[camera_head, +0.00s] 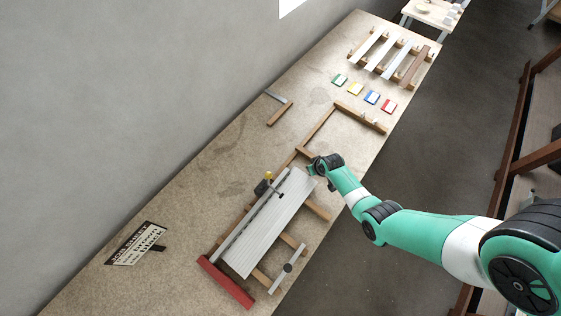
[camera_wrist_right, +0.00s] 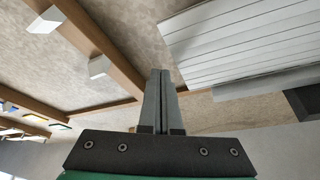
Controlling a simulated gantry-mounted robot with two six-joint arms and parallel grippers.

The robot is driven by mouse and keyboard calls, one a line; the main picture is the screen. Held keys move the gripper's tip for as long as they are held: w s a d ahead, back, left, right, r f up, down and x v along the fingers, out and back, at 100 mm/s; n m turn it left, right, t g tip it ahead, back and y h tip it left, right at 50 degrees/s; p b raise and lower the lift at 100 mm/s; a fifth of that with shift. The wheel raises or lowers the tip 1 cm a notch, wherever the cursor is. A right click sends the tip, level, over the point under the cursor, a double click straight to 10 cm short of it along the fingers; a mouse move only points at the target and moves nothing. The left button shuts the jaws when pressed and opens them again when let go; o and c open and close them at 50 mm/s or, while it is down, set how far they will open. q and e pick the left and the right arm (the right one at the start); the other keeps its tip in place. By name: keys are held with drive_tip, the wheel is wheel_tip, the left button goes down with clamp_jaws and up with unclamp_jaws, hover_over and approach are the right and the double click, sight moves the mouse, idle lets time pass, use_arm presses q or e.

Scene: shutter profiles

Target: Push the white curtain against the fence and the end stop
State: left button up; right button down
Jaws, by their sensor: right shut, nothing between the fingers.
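The white curtain (camera_head: 270,226), a panel of joined slats, lies on wooden bearers on the bench; its slats also fill the upper right of the right wrist view (camera_wrist_right: 245,42). The fence (camera_head: 243,216) appears to be the long strip along its left edge. The red end stop (camera_head: 226,284) lies across the lower end, with what looks like a small gap to the curtain. My right gripper (camera_head: 311,168) is shut and empty at the curtain's upper end. In the wrist view its fingertips (camera_wrist_right: 160,73) are beside the curtain's edge; contact cannot be told. My left gripper is not in view.
A yellow-handled clamp (camera_head: 264,184) stands at the fence. A grey bar with a round knob (camera_head: 287,268) lies right of the curtain. A square (camera_head: 279,107), a sign (camera_head: 136,244), coloured cards (camera_head: 371,97) and a rack of slats (camera_head: 390,56) are elsewhere on the bench.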

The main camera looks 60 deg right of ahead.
sight(304, 176)
drive_tip(key=shift+w+a+p, duration=0.15)
drive_tip(key=shift+a+p, duration=0.5)
drive_tip(key=shift+a, duration=1.5)
idle(0.9)
drive_tip(key=shift+d, duration=0.15)
idle(0.3)
drive_tip(key=shift+d, duration=0.65)
wheel_tip(304, 176, up, 7)
drive_tip(key=p, duration=0.6)
drive_tip(key=shift+f, duration=0.25)
